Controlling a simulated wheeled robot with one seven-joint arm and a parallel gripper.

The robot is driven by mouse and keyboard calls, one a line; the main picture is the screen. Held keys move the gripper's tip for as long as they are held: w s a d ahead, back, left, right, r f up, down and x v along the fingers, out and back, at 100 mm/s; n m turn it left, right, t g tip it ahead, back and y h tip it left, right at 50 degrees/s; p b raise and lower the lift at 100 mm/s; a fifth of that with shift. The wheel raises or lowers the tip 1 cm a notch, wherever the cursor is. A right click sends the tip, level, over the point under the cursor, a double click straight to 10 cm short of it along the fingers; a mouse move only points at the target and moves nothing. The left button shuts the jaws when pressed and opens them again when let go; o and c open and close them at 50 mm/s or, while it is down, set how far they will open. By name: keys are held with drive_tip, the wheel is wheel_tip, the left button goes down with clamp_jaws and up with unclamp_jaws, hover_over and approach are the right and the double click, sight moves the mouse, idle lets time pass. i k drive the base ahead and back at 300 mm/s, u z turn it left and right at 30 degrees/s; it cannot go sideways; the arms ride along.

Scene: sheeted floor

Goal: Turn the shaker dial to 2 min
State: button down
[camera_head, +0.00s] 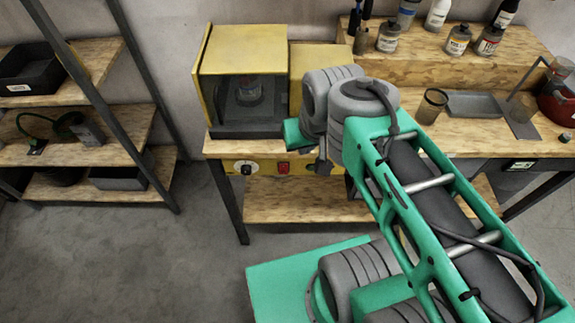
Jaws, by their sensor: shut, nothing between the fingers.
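The shaker (243,55) is a yellow cabinet with a clear front window, standing at the left end of the workbench. A container sits behind its window. Below the bench top, its yellow control panel (266,167) carries a dark dial (246,169) on a white face and a red switch (283,168). The dial's marks are too small to read. My gripper (323,168) is small and partly hidden by my arm; it is shut and empty, in front of the panel's right end. It is to the right of the dial and red switch, apart from the dial.
The workbench (463,138) holds a cup (431,106), a grey tray (473,104) and several bottles on a raised shelf. A shelf rack (92,157) with bins stands at the left. The floor (130,255) in front of the rack is clear.

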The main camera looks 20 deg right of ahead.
sight(246, 170)
drive_tip(key=z, duration=0.35)
drive_tip(key=k, duration=0.9)
drive_tip(key=u, duration=0.9)
drive_tip(key=i, duration=0.75)
drive_tip(key=u, duration=0.7)
